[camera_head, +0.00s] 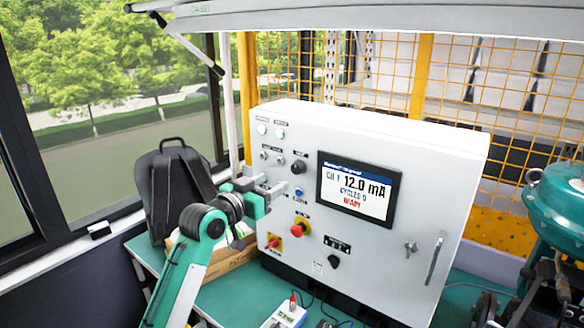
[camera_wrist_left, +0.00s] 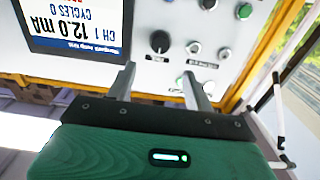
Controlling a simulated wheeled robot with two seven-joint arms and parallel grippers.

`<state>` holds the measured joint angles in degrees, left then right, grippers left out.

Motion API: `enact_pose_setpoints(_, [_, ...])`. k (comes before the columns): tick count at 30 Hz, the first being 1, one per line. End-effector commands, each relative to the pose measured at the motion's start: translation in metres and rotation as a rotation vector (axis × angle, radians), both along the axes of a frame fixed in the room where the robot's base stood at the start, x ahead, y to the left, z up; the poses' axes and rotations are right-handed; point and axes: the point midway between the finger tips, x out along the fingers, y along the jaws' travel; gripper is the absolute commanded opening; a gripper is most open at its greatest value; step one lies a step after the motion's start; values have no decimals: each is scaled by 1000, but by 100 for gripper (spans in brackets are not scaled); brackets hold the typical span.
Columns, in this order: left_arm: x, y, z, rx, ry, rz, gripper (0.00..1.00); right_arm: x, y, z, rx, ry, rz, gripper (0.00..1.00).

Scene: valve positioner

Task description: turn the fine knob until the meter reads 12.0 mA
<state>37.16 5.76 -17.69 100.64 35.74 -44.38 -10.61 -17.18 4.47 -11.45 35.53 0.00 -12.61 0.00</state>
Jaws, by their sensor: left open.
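The meter screen (camera_head: 357,186) on the white cabinet reads "CH 1 12.0 mA", "CYCLES 0" and a red "READY". It also shows upside down in the wrist view (camera_wrist_left: 75,25). A round black knob (camera_head: 299,166) sits left of the screen, and it also shows in the wrist view (camera_wrist_left: 160,41). A second black knob (camera_head: 333,261) sits low on the panel. I cannot read which knob is labelled fine. My left gripper (camera_head: 273,187) is open and empty in front of the panel's left part. In the wrist view its fingers (camera_wrist_left: 160,70) point toward the upper black knob, apart from it.
A red emergency button (camera_head: 301,227) and a red-yellow switch (camera_head: 272,241) sit below my left gripper. Small buttons and switches lie at the panel's upper left. A backpack (camera_head: 180,190) stands left, a teal valve actuator (camera_head: 556,210) right, and a handheld device (camera_head: 286,316) in front.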

Motion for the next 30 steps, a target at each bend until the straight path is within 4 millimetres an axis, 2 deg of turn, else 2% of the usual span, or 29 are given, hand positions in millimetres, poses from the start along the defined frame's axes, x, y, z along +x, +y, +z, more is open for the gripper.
enact_pose_setpoints(1, [8,-6,4,0,3,0,53,0,-2,7,-2,1,1,36])
enact_pose_setpoints(9, [47,-34,3,0,1,0,53,0,-6,23,-7,1,2,36])
enact_pose_setpoints(15, [68,-50,2,1,2,0,53,0,-5,31,-6,1,3,36])
enact_pose_setpoints(21, [78,-57,0,2,0,1,53,0,-4,34,-4,0,2,36])
enact_pose_setpoints(30, [80,-58,-1,1,0,1,53,0,3,34,3,1,-1,36])
